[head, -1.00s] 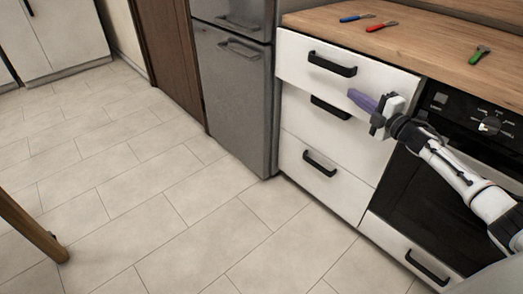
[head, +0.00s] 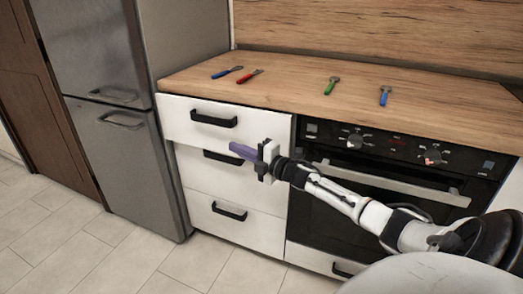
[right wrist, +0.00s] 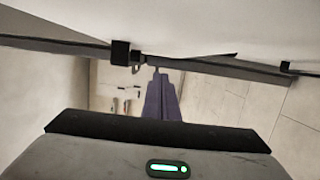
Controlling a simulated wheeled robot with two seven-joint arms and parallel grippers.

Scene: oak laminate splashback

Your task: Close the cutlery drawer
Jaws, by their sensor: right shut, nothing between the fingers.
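The cutlery drawer seems to be the white top drawer (head: 178,118) with a black bar handle (head: 214,119), left of the oven. Its front stands out past the drawers below, so it is partly open; its inside is hidden in the head view. My right gripper (head: 235,148), with purple fingers, is shut and empty. In the head view it appears just below the top drawer's lower edge, in front of the second drawer; I cannot tell whether it touches anything. Its purple fingers also show in the right wrist view (right wrist: 161,98). My left gripper is not in view.
The wooden worktop (head: 290,95) holds several small utensils with blue, red and green handles. The oven (head: 330,215) stands behind my right arm. A steel fridge (head: 140,165) stands left of the drawers. The tiled floor (head: 110,255) in front is clear.

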